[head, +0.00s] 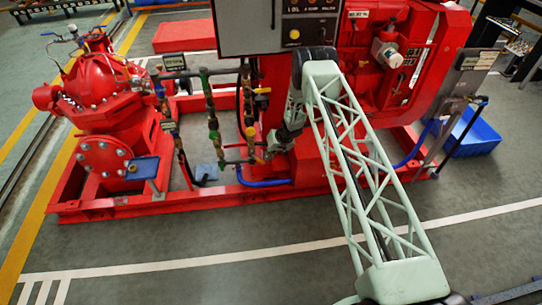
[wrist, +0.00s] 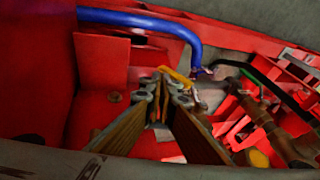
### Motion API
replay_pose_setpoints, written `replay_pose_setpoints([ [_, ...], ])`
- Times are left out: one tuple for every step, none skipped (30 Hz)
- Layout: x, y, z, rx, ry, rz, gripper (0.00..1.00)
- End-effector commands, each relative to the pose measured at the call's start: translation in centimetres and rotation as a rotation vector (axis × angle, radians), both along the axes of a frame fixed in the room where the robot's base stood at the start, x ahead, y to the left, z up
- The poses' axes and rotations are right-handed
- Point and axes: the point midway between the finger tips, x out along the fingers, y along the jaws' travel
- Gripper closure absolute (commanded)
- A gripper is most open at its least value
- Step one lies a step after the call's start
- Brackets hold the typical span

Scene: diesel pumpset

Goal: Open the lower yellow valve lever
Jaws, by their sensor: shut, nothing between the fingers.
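The lower yellow valve lever (head: 257,159) is small in the head view, low on the pipework beside the red frame. In the wrist view a yellow lever (wrist: 174,76) shows just beyond my fingertips, partly hidden by them. My gripper (head: 272,147) is at the end of the lowered arm, close to the right of the lower lever in the head view. In the wrist view my gripper (wrist: 165,88) has its fingertips close together, with nothing held. Whether the fingertips touch the lever cannot be told.
A blue hose (wrist: 150,18) curves past the lever and also shows in the head view (head: 265,182). Dark pipes (wrist: 262,118) run at right. An upper yellow lever (head: 262,90) sits higher. A red pump (head: 95,85) stands left, and a control box (head: 270,28) hangs above.

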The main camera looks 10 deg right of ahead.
Motion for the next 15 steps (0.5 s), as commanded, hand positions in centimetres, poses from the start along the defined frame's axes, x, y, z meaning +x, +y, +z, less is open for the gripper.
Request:
replay_pose_setpoints([
  [0.0, 0.4, -0.4, 0.0, 0.0, 0.001, 1.0],
  [0.1, 0.6, -0.5, 0.0, 0.0, 0.001, 1.0],
  [0.1, 0.8, -0.7, 0.0, 0.0, 0.0, 1.0],
  [0.1, 1.0, -0.8, 0.0, 0.0, 0.0, 1.0],
  [0.1, 1.1, -0.9, 0.0, 0.0, 0.0, 1.0],
  [0.1, 1.2, -1.0, 0.0, -0.001, -0.001, 1.0],
  [0.1, 1.3, -1.0, 0.0, -0.001, -0.001, 1.0],
  [0.1, 1.4, -1.0, 0.0, -0.001, -0.001, 1.0],
  [0.1, 1.4, -1.1, 0.0, -0.001, -0.001, 1.0],
  [0.1, 1.5, -1.1, 0.0, -0.001, -0.001, 1.0],
  [0.1, 1.5, -1.1, 0.0, -0.001, -0.001, 1.0],
  [0.1, 1.5, -1.1, 0.0, -0.001, -0.001, 1.0],
  [0.1, 1.5, -1.1, 0.0, -0.001, -0.001, 1.0],
  [0.1, 1.5, -1.1, 0.0, 0.0, -0.001, 1.0],
  [0.1, 1.5, -1.1, 0.0, 0.0, -0.001, 1.0],
])
